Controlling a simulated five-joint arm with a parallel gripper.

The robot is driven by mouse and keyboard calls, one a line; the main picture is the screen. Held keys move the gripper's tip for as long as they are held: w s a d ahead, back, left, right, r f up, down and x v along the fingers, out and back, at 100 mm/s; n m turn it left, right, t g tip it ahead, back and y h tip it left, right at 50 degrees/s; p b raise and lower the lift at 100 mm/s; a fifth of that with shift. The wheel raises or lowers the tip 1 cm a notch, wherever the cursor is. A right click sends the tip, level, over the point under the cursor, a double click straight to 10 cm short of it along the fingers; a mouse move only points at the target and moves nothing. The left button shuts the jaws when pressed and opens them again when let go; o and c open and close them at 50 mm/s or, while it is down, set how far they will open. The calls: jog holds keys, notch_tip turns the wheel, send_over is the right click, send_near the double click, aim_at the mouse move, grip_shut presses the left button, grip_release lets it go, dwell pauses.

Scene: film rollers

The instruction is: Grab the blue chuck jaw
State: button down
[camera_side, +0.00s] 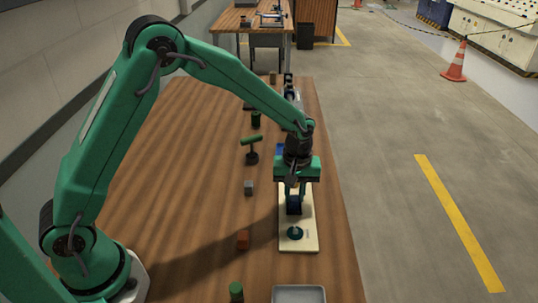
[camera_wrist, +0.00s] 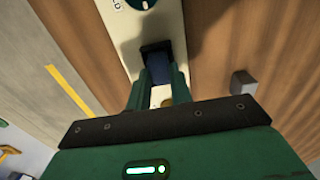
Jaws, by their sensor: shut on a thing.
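The blue chuck jaw (camera_side: 294,204) is a small dark blue block held in my gripper (camera_side: 293,192), just above or at the cream board (camera_side: 310,240). In the wrist view the blue chuck jaw (camera_wrist: 161,72) sits between the two green fingers of my gripper (camera_wrist: 158,80), with a dark piece at its far end. The fingers are shut on it. Whether its underside touches the board is hard to tell.
A round green dial (camera_side: 294,233) lies on the board's near end. A dark stand with a green bar (camera_side: 251,148) is farther back. A metal tray (camera_side: 298,294) is in front.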

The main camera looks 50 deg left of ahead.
aim_at(295, 197)
jog(key=shift+r, duration=0.75)
notch_tip(295, 197, up, 2)
jog(key=shift+r, duration=0.2)
jog(key=s+d+r, duration=0.6)
jog(key=s+d, duration=0.2)
jog(key=shift+d+r, duration=0.25)
jog(key=shift+r, duration=0.15)
jog(key=shift+w, duration=0.15)
